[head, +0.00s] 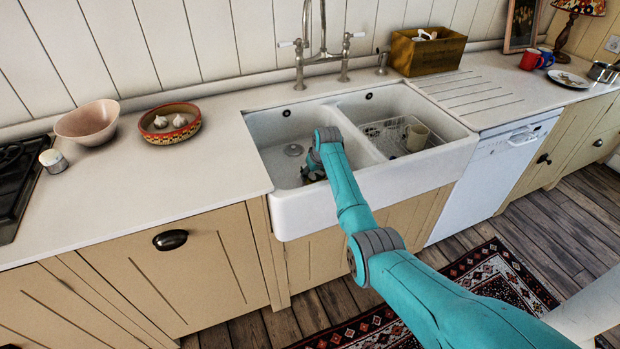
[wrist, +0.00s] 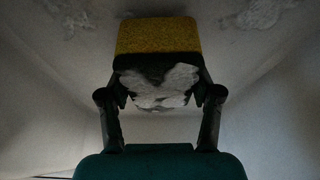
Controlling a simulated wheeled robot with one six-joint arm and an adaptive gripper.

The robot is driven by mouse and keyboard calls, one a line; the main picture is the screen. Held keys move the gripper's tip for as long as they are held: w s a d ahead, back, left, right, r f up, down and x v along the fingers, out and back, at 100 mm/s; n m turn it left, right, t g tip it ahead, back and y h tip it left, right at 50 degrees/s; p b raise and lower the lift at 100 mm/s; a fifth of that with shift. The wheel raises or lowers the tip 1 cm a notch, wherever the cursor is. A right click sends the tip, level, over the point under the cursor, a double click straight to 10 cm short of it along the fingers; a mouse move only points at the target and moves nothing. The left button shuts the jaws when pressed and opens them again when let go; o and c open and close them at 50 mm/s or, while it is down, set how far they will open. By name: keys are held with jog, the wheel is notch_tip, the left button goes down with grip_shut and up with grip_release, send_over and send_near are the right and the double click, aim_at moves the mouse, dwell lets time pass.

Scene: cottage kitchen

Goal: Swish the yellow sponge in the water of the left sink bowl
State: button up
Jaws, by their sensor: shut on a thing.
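The yellow sponge (wrist: 158,36) is between the fingers of my gripper (wrist: 160,88) in the wrist view, with a dark layer under the yellow one. Whitish foam or suds sit at the fingers, just below the sponge. My gripper is shut on the sponge. In the head view my gripper (head: 312,174) reaches down inside the left sink bowl (head: 268,130), near its front. The sponge is hidden there by my arm. Pale foam patches (wrist: 258,14) lie beyond the sponge.
A tall tap (head: 322,50) stands behind the bowls. A wooden box (head: 428,52) is at the back right. A patterned bowl (head: 169,126) and a pink bowl (head: 88,124) stand on the left counter.

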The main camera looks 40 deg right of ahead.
jog(key=shift+r, duration=9.7)
jog(key=shift+s+f, duration=0.1)
jog(key=shift+f, duration=0.05)
